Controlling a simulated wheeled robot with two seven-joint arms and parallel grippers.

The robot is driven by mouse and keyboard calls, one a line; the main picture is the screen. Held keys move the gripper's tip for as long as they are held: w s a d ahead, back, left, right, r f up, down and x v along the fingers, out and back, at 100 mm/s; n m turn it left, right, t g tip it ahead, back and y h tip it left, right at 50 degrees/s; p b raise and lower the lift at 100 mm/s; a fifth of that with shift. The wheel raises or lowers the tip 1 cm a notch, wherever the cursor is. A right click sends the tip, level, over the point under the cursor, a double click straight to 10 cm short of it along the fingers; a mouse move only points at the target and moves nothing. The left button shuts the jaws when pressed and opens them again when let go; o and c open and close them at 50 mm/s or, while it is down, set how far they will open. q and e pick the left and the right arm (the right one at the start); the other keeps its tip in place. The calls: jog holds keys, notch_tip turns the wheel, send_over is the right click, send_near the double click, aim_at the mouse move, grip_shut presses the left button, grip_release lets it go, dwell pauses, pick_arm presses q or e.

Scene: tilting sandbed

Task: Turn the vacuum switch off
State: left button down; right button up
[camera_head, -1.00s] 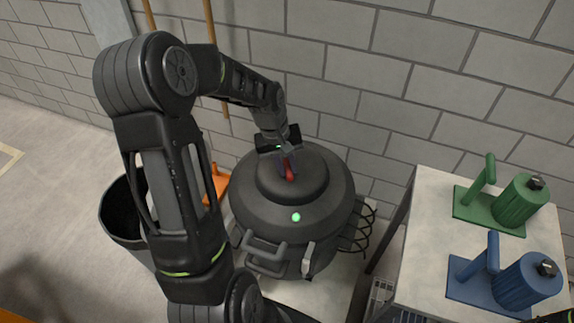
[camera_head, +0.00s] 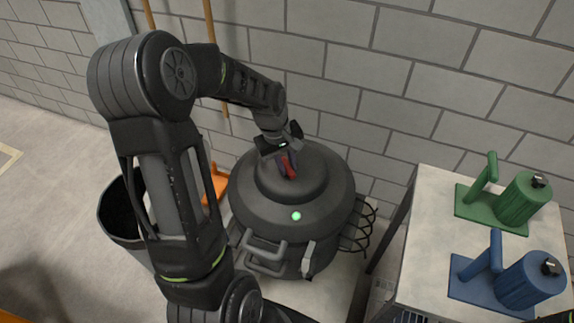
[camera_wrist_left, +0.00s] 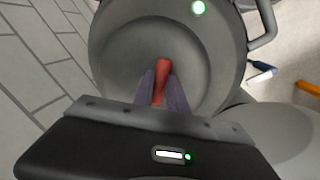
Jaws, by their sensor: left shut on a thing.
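The vacuum (camera_head: 325,210) is a dark grey drum with a domed lid, standing by the wall. Its red switch (camera_head: 289,167) sits on top of the lid, and a green light (camera_head: 296,216) glows on the lid's front. My left gripper (camera_head: 286,161) is over the lid with its fingers shut on the switch. In the left wrist view the red switch (camera_wrist_left: 162,72) stands between the two fingertips (camera_wrist_left: 161,88), its far end sticking out past them; the green light (camera_wrist_left: 199,8) is lit at the top. The fingers hide part of the switch. My right gripper is not in view.
A pale table (camera_head: 420,235) at the right bears a green tool (camera_head: 505,200) and a blue tool (camera_head: 510,275). A black bin (camera_head: 122,215) stands left of the vacuum, partly behind my left arm. A block wall (camera_head: 400,85) is close behind.

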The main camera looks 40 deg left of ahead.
pick_arm(q)
jog(key=n, duration=0.4)
jog(key=shift+w+d+y+b, duration=0.1)
jog(key=shift+y+b, duration=0.3)
jog(key=n, duration=0.5)
jog(key=shift+y+b, duration=0.4)
jog(key=shift+n, duration=0.3)
jog(key=c, duration=1.3)
grip_release()
jog(key=r, duration=0.2)
jog(key=s+r, duration=0.1)
jog(key=r, duration=0.4)
jog(key=shift+s+d+r, duration=0.25)
jog(key=shift+d+r, duration=0.05)
jog(key=shift+r, duration=0.05)
